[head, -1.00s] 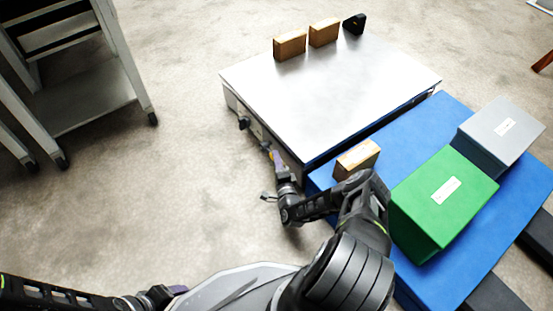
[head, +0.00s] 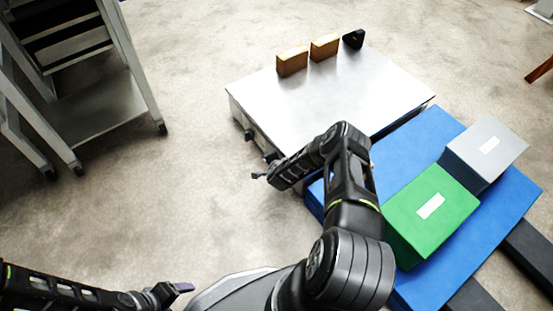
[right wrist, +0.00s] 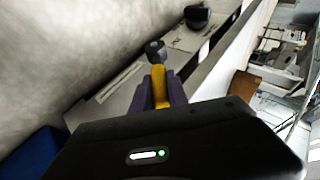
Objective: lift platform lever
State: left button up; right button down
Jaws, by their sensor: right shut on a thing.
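The lever (right wrist: 159,83) is a yellow handle with a dark round end, on the side of the silver-topped platform (head: 310,105). In the right wrist view my right gripper (right wrist: 160,92) has its purple fingers closed around the yellow handle. In the head view my right forearm and wrist lie over the platform's near left corner, and hide the fingers and the lever. A dark knob (head: 249,135) shows on the platform's front side. My left gripper (head: 184,288) is low at the left, away from the platform; its opening is not clear.
Two wooden blocks (head: 292,61) and a black piece (head: 353,39) stand along the platform's far edge. A blue base (head: 422,130) at the right carries a green box (head: 450,190) and a grey box (head: 505,135). A metal cart (head: 95,95) stands at left. Floor between is clear.

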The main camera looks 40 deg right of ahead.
jog(key=shift+w+r+g, duration=0.3)
jog(key=shift+g, duration=0.2)
jog(key=c, duration=1.3)
grip_release()
jog(key=shift+p, duration=0.35)
jog(key=p+v, duration=0.3)
jog(key=v, duration=0.4)
jog(key=shift+s+a+r, duration=0.1)
jog(key=shift+s+r, duration=0.05)
jog(key=shift+r, duration=0.15)
